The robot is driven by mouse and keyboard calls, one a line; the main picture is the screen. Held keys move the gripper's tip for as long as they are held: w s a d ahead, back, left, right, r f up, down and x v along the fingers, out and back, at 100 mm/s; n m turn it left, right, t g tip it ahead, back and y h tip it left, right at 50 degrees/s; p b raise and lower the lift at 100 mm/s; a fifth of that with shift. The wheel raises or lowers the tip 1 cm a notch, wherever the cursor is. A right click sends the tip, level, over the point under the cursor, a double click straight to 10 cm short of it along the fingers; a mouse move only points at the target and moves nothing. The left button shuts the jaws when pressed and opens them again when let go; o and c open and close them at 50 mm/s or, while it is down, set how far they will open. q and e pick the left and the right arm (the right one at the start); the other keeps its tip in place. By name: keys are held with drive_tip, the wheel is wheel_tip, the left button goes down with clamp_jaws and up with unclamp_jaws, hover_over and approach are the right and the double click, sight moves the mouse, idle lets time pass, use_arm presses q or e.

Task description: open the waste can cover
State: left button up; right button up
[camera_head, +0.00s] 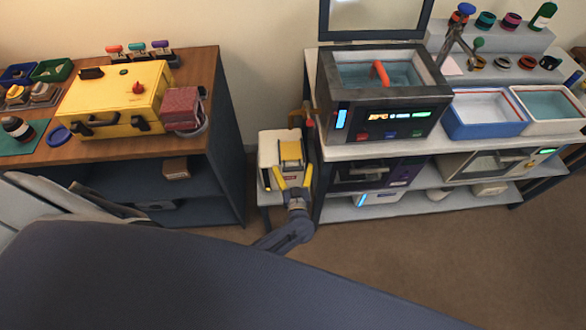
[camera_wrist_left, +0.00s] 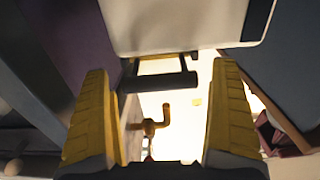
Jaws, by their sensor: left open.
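The waste can (camera_head: 268,150) is a small white box with a yellow band on its top, standing in the gap between the two benches. In the left wrist view, its white body (camera_wrist_left: 185,25) fills the top, and a dark handle bar (camera_wrist_left: 165,82) with a yellow strip shows below it. My left gripper (camera_head: 293,178) is open at the near side of the can. Its yellow fingers (camera_wrist_left: 160,80) stand apart, with the bar between or just beyond the tips. I cannot tell whether they touch it. My right gripper is not in view.
A wooden bench (camera_head: 190,150) with a yellow case (camera_head: 115,95) and a red box (camera_head: 182,106) stands at left. A white bench (camera_head: 350,140) with a dark tank unit (camera_head: 340,95) closely flanks the can at right. An orange tap-like part (camera_wrist_left: 152,126) lies beyond the fingers. Floor is open in front.

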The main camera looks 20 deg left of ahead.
use_arm(q)
drive_tip(key=shift+c, duration=0.3)
drive_tip(key=c, duration=1.6)
